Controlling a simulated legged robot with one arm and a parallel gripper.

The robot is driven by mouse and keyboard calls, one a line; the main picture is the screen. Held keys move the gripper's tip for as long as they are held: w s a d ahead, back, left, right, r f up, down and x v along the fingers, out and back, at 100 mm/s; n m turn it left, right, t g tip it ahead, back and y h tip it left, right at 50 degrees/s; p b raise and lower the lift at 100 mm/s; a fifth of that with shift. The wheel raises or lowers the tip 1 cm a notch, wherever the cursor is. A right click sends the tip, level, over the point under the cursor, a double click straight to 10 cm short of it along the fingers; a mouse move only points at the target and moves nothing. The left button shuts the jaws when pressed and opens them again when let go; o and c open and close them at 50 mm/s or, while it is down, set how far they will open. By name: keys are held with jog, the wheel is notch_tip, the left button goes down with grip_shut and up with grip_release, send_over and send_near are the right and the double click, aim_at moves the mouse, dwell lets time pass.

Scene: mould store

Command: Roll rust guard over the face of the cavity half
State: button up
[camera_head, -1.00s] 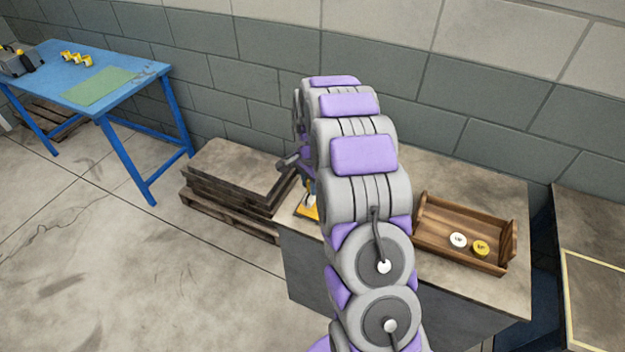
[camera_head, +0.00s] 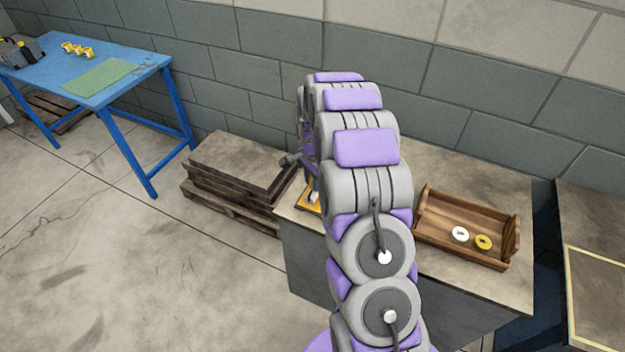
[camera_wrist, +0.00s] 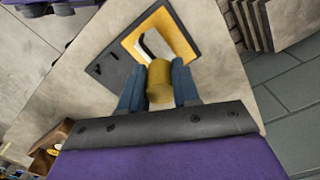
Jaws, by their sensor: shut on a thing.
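My gripper (camera_wrist: 159,84) has its two blue fingers shut on a mustard-yellow cylindrical grip (camera_wrist: 160,72), apparently the handle of a roller. A white and black piece (camera_wrist: 155,46) shows just beyond the grip, over a yellow-edged tray (camera_wrist: 184,39); I cannot tell whether it touches it. A dark grey flat plate (camera_wrist: 116,67) with small slots lies beside the tray, perhaps the cavity half. In the head view my arm hides most of this, and only a corner of the yellow tray (camera_head: 303,203) shows at the bench's left end.
The grey-topped bench (camera_head: 470,283) carries a wooden tray (camera_head: 463,218) with a white roll (camera_head: 460,233) and a yellow roll (camera_head: 483,242). Stacked slabs on a pallet (camera_head: 238,167) stand left of the bench. A blue table (camera_head: 125,72) is farther left, with open floor before it.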

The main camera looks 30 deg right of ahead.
jog(key=shift+d+f, duration=0.15)
jog(key=shift+d, duration=0.2)
jog(key=shift+a+f, duration=0.15)
jog(key=shift+a, duration=0.15)
jog(key=shift+d+f, duration=0.1)
jog(key=shift+d, duration=0.05)
jog(key=shift+s+f, duration=0.1)
jog(key=shift+f, duration=0.05)
dwell(1.5)
jog(key=shift+p, duration=0.3)
jog(key=shift+r+p, duration=1.4)
jog(key=shift+r, duration=2.2)
